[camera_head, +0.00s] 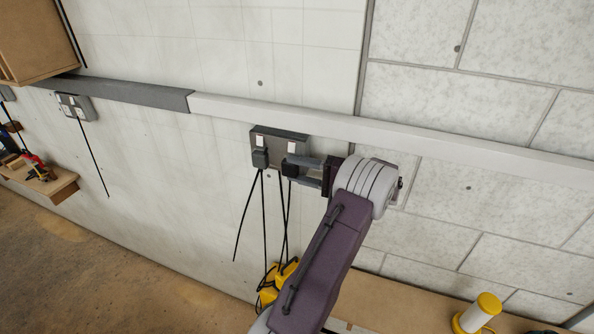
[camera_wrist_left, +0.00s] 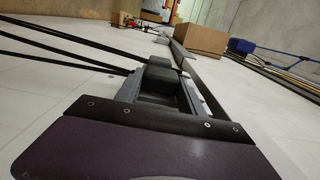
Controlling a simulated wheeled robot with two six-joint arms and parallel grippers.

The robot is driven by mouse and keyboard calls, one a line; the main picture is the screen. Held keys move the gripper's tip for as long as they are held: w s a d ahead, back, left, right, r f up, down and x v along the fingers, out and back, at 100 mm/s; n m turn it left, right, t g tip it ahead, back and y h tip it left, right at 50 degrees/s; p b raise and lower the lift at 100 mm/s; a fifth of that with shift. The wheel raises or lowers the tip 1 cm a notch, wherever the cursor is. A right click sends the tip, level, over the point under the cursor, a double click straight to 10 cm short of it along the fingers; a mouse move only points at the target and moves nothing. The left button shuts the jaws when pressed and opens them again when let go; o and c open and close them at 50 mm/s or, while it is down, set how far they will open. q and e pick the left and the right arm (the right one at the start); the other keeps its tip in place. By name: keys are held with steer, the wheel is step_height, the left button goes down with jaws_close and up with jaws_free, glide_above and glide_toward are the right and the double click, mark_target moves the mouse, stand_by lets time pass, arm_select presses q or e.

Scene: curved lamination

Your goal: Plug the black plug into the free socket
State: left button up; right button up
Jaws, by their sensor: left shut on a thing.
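A grey double socket plate (camera_head: 306,147) is on the wall below the rail, with two white switches. A dark grey plug (camera_head: 261,158) sits in its left socket, with a cord hanging down. My left gripper (camera_head: 296,170) is shut on the black plug (camera_head: 289,169), in front of the right socket below the right switch. I cannot tell whether the plug is fully in or just touching. In the left wrist view, the black plug (camera_wrist_left: 167,83) is between the fingers, with the other plug (camera_wrist_left: 160,62) just beyond. My right gripper is not in view.
A white and grey rail (camera_head: 400,133) runs along the wall just above the plate. Black cords (camera_head: 265,225) hang beneath, near yellow objects (camera_head: 270,290). Another socket plate (camera_head: 75,108) is at the far left. A yellow and white cylinder (camera_head: 478,314) stands at the lower right.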

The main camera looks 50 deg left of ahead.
arm_select(q)
steer(key=shift+w+a, duration=0.15)
steer(key=shift+w, duration=0.15)
stand_by(0.5)
steer(key=o, duration=1.5)
steer(key=shift+r, duration=0.1)
steer(key=shift+w, duration=0.15)
